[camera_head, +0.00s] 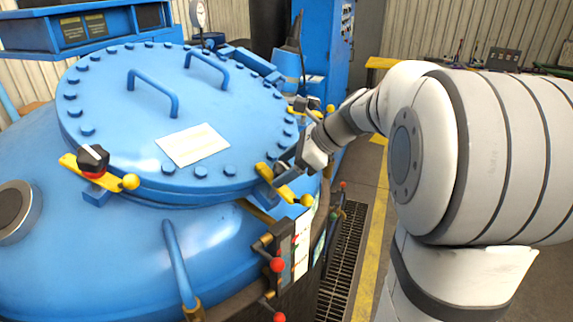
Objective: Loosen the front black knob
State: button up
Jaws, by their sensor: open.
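The furnace has a round blue lid (110,110) with yellow clamps at its rim. A black knob (93,158) with a white mark and a red base sits on the left yellow clamp (70,163). Another yellow clamp (305,200) with a ball end is at the lid's front right rim. My gripper (284,172) is open right at this clamp, pointing left and down. Any knob on this clamp is hidden by my gripper, and I cannot tell whether the fingers touch it. A third clamp with a dark knob (299,104) is farther back, just beyond my wrist.
Two blue handles (153,92) stand up from the lid beside a white label (193,145). Red-tipped levers (277,265) stand below the front right clamp. A floor grate (345,250) and yellow floor line lie to the right.

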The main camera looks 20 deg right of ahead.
jog(key=shift+a+f, duration=0.15)
